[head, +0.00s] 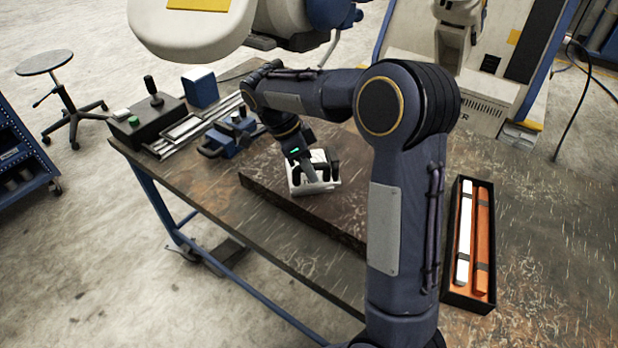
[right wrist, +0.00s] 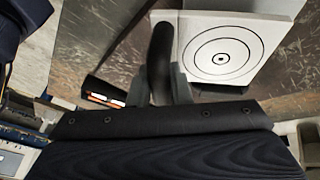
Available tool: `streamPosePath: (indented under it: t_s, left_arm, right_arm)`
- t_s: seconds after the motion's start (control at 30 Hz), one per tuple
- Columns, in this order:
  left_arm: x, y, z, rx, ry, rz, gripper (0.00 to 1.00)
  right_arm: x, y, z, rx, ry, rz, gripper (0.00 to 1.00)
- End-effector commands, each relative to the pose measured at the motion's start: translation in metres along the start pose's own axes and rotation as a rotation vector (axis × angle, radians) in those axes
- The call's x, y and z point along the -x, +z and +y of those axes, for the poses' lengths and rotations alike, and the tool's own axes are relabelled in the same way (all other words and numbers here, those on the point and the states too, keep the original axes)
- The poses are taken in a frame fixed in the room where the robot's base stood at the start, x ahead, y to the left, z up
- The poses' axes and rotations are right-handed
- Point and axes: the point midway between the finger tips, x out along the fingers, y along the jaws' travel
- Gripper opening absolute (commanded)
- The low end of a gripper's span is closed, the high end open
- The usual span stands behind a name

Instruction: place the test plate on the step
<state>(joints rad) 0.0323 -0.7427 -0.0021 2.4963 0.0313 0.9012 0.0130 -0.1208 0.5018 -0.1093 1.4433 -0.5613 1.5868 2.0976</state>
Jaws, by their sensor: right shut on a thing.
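The test plate (head: 318,184) is a white block with black handles, and concentric black rings show on its face in the right wrist view (right wrist: 250,72). My right gripper (head: 305,168) is shut on one black handle (right wrist: 161,58) of the plate. The plate is over the step (head: 292,206), a dark, worn raised slab on the table, near its far left part. I cannot tell whether the plate touches the step. My left gripper is not in view.
A blue vise-like device (head: 230,136) and a control box with a joystick (head: 148,122) stand left of the step. A black case (head: 457,297) with white and orange bars lies at right. A large white microscope head (head: 190,30) overhangs the top.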

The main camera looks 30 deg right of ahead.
Motion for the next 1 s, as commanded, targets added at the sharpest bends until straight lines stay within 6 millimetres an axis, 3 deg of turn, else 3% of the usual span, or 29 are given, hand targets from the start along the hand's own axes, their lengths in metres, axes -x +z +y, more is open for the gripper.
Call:
streamPosePath:
  t_s: [0.2,0.57,0.6,0.77,1.0]
  left_arm:
    - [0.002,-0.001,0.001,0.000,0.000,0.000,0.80]
    - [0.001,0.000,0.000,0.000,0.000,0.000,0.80]
    - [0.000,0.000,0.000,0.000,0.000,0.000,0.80]
    - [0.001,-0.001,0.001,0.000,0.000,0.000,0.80]
    - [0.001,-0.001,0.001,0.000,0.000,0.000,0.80]
  right_arm:
    - [-0.028,0.010,-0.005,0.000,0.003,0.001,0.00]
    - [-0.033,0.013,-0.006,-0.002,-0.001,-0.001,0.00]
    - [-0.034,0.013,-0.006,-0.001,0.001,-0.001,0.19]
    - [-0.033,0.013,-0.006,-0.001,0.001,-0.001,0.40]
    - [-0.033,0.013,-0.006,-0.001,0.001,-0.001,0.40]
